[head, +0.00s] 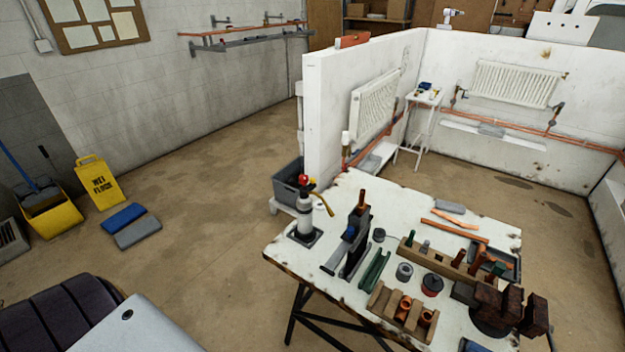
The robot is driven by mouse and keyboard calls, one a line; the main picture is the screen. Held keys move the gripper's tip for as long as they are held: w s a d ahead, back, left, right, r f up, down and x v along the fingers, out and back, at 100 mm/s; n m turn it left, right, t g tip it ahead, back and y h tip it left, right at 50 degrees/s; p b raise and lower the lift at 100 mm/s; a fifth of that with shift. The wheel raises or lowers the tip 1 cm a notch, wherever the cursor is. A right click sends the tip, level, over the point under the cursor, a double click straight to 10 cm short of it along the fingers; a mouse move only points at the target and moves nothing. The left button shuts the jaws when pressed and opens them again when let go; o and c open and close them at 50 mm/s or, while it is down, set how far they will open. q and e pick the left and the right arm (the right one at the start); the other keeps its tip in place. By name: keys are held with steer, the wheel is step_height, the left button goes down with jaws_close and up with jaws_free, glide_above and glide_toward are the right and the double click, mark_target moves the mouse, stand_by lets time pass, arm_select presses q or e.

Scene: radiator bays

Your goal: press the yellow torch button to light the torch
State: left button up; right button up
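The torch (305,213) stands upright on a dark square pad at the left corner of the worn white table (350,210). It has a white cylinder, a dark head with a red part on top, and a thin brass-coloured nozzle pointing right and down. A small yellow spot, perhaps the yellow button (312,184), shows beside the red part; it is too small to be sure. I see no flame at the nozzle. Neither of my grippers is in view, and nothing is seen touching the torch.
A dark upright tool (357,235) stands close right of the torch. Wooden holders (387,301), copper fittings, tins and dark blocks (490,305) crowd the table's right. A white partition (330,110) rises behind. A yellow wet-floor sign (99,182) stands left; floor between is mostly clear.

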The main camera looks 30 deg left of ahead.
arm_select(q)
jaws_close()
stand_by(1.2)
